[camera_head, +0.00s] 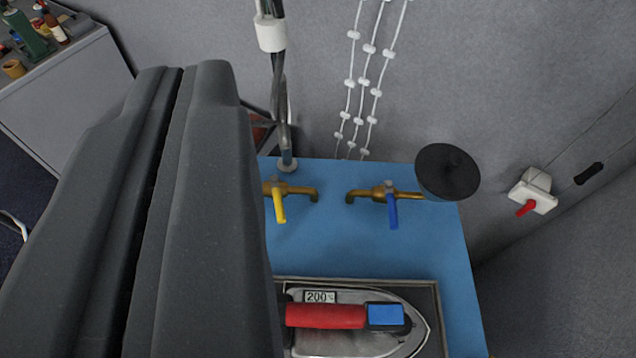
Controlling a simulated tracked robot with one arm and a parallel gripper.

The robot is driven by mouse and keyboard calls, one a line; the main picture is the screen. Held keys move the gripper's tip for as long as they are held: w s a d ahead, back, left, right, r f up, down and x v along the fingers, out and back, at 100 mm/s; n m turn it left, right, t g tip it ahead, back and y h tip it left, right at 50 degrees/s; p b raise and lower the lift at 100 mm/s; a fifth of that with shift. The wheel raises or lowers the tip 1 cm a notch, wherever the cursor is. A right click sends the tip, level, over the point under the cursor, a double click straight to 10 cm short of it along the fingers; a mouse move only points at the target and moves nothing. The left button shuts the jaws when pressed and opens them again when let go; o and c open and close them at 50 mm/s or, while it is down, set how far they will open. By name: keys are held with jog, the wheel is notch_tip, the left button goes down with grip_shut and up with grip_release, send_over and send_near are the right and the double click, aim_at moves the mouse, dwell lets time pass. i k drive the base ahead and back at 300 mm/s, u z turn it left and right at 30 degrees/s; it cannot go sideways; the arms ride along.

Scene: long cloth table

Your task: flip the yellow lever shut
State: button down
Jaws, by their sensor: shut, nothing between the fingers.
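The yellow lever (279,206) sits on a small brass tap (297,190) at the back of the blue table surface. It points down in the picture, toward the near side. My gripper (205,75) fills the left of the view, large and dark grey. Its two fingers are shut against each other with nothing between them. The gripper is to the left of the yellow lever in the picture and hides part of the table there. I see no contact with the lever.
A second brass tap with a blue lever (392,210) is to the right, beside a black disc (447,172). An iron with a red handle (325,316) lies in front. A pole (286,130) stands behind the yellow lever. A white box with a red switch (532,195) is at far right.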

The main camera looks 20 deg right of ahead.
aim_at(274, 180)
jog(key=z, duration=0.85)
jog(key=k, duration=0.8)
jog(key=u, duration=0.6)
jog(key=i, duration=1)
jog(key=z, duration=0.1)
